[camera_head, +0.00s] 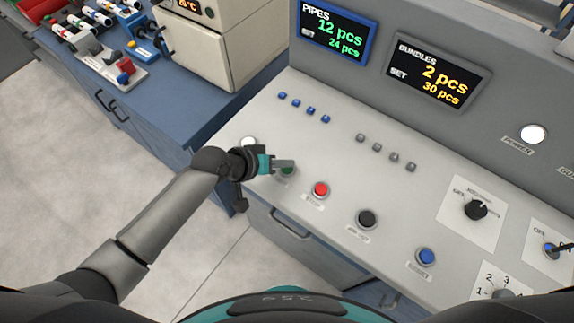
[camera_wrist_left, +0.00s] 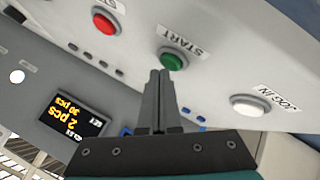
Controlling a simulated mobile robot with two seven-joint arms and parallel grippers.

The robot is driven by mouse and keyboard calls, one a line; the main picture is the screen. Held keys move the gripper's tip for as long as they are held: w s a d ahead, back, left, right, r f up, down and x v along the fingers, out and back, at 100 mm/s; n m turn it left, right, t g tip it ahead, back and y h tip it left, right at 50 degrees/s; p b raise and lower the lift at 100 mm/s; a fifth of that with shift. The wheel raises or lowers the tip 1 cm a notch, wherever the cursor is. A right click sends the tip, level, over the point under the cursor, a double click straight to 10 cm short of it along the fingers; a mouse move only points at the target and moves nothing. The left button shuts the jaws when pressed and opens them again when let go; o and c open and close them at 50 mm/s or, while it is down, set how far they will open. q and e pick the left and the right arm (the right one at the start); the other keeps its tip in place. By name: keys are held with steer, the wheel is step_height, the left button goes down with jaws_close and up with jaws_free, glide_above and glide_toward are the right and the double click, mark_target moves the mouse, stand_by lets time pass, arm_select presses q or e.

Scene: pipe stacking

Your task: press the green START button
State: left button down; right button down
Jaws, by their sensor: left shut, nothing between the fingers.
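The green START button (camera_wrist_left: 173,60) shows in the left wrist view on the light grey panel, with its START label beside it. In the head view only a sliver of the green button (camera_head: 288,171) shows under my left gripper (camera_head: 290,164). My left gripper is shut and empty. In the left wrist view its fingertips (camera_wrist_left: 160,75) are just beside the green button's edge; I cannot tell whether they touch it. My right gripper is not in view.
A red button (camera_head: 321,189), a black button (camera_head: 367,218) and a blue button (camera_head: 426,257) lie along the panel to the right. A white button (camera_wrist_left: 249,105) labelled JOG IN is on the other side. Small blue buttons (camera_head: 311,111) and displays (camera_head: 437,76) are behind.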

mark_target(284, 171)
arm_select(q)
steer(key=shift+f, duration=0.45)
stand_by(0.6)
steer(key=shift+r+p, duration=0.7)
steer(key=shift+r, duration=0.15)
step_height(284, 171, up, 5)
steer(key=p, duration=0.5)
stand_by(0.4)
stand_by(0.5)
